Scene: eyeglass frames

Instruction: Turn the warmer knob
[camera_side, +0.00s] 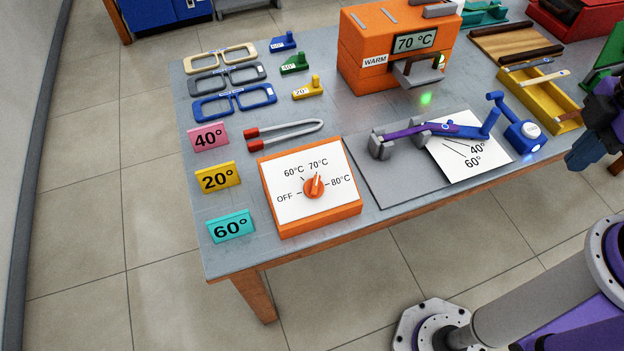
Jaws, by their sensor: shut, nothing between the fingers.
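The warmer knob (313,187) is a round orange dial on a white panel (290,210) in an orange box. The panel is marked OFF, 60°C, 70°C and 80°C. The knob's pointer is up, toward 70°C. The orange warmer (362,50) stands at the back, labelled WARM, and its display (415,42) reads 70 °C. A green glow shows below it. My gripper (576,163), dark and blue, is at the right edge, partly cut off. It is shut and empty, far from the knob.
Red-tipped tongs (283,132) lie behind the knob box. Coloured angle cards, such as the yellow card (218,176), stand to its left. A purple-and-blue temple arm (435,128) rests in a grey fixture to its right. Several eyeglass frames (235,101) lie at the back left.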

